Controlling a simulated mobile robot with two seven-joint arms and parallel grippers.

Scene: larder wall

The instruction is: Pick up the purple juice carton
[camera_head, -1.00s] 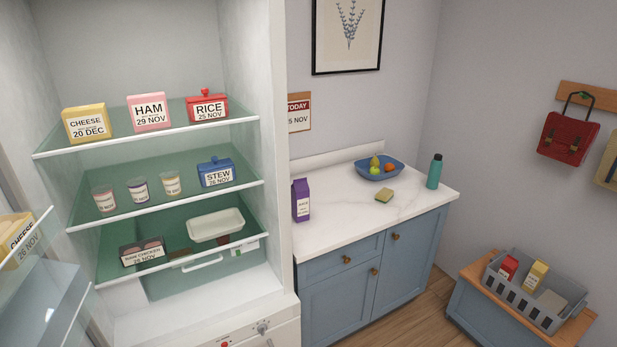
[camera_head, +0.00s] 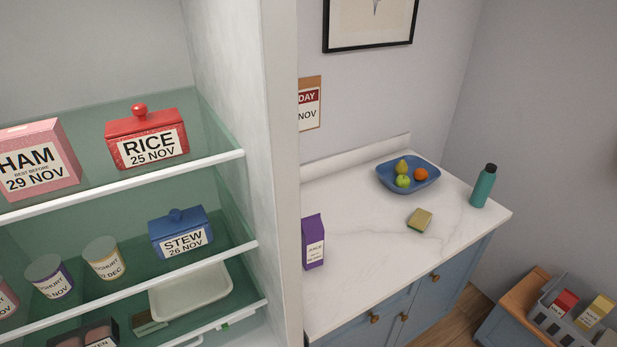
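The purple juice carton (camera_head: 313,243) stands upright on the white marble counter (camera_head: 365,245), at its left end close to the fridge's side wall. A white label faces me, and the fridge edge is right beside the carton's left side in the picture. Neither of my grippers shows in the head view.
The open fridge (camera_head: 293,190) fills the left, with a red rice box (camera_head: 146,138), a pink ham box (camera_head: 38,160), a blue stew box (camera_head: 180,233) and yoghurt pots on its shelves. On the counter are a blue fruit bowl (camera_head: 425,182), a sponge (camera_head: 419,220) and a teal bottle (camera_head: 484,186).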

